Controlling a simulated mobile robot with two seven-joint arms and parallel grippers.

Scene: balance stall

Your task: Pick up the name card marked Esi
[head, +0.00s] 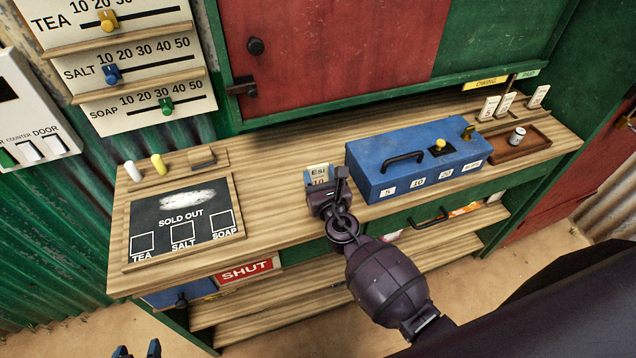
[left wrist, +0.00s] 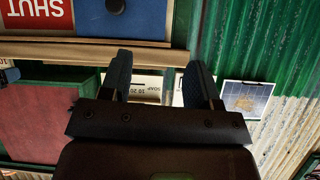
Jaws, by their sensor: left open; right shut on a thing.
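The name card marked Esi (head: 318,170) is white, with a number under the name, and shows in the head view left of the blue box. My right gripper (head: 328,188) is shut on it over the counter. The gripper hides the card's lower part, and I cannot tell whether it touches the wood. My left gripper (head: 137,351) shows only its fingertips at the bottom edge of the head view, low in front of the counter. In the left wrist view its two fingers (left wrist: 158,66) are apart with nothing between them.
The blue box (head: 412,158) with a black handle stands close right of the card. Other cards (head: 489,107) stand at the back right by a brown tray (head: 535,139). A chalkboard (head: 182,220) lies on the left of the counter (head: 270,190). Bare wood lies between.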

